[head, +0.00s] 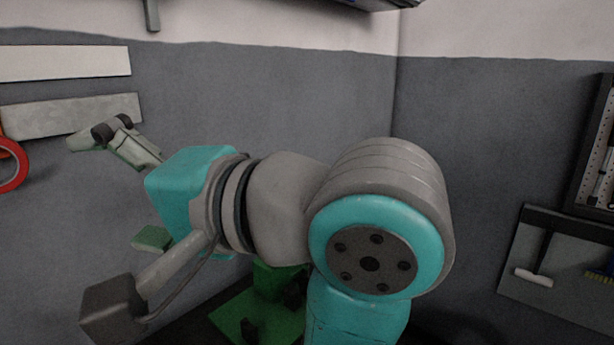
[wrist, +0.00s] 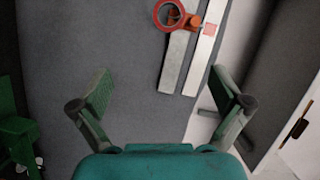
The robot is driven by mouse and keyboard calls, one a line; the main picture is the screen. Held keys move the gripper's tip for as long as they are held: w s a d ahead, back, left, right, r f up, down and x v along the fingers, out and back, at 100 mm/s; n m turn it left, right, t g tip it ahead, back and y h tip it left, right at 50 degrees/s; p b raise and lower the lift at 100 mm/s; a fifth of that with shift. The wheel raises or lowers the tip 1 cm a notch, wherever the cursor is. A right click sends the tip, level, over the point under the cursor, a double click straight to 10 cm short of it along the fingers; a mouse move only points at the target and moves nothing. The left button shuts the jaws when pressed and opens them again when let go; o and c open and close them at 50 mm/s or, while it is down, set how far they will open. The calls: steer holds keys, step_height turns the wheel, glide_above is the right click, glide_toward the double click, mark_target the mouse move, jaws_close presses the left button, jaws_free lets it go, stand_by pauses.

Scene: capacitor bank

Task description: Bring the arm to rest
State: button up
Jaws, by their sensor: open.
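My arm stretches across the head view, with teal and grey links. My gripper (wrist: 161,92) is open, its two green-padded fingers wide apart with nothing between them in the wrist view. In the head view it is at the left, partly hidden behind its own teal body, and points toward the grey wall. I see no object held.
Two pale bars, an upper one (head: 65,63) and a lower one (head: 70,115), are on the wall at the left. A red ring (head: 12,166) hangs beside them. A panel with a brush (head: 533,277) and a tool board (head: 602,150) are at the right.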

steer(key=w+d+f+m+t+h, duration=0.1)
steer(key=w+d+f+t, duration=0.15)
steer(key=f, duration=0.45)
steer(key=w+d+f+m+t, duration=0.1)
steer(key=w+d+f, duration=0.1)
steer(key=w+f, duration=0.35)
steer(key=w+d+f+m+t+h, duration=0.1)
steer(key=d+f+t, duration=0.1)
steer(key=f, duration=0.6)
steer(key=s+d+f+m+t+h, duration=0.1)
steer(key=s+d+f+t+h, duration=0.15)
steer(key=d+f, duration=0.55)
steer(key=s+d+f+m+t+h, duration=0.1)
steer(key=d+f+h, duration=0.3)
steer(key=f, duration=0.8)
steer(key=s+d+f+n+h, duration=0.2)
steer(key=s+d+f+h, duration=0.3)
steer(key=s+d+f, duration=0.85)
steer(key=s+d+r+n+h, duration=0.1)
steer(key=s+n, duration=0.1)
steer(key=s, duration=0.7)
steer(key=s+d+r+n+h, duration=0.1)
steer(key=s+d+n, duration=0.1)
steer(key=s, duration=0.8)
steer(key=shift+s+r, duration=0.15)
steer(key=shift+s, duration=0.15)
steer(key=shift+h, duration=0.25)
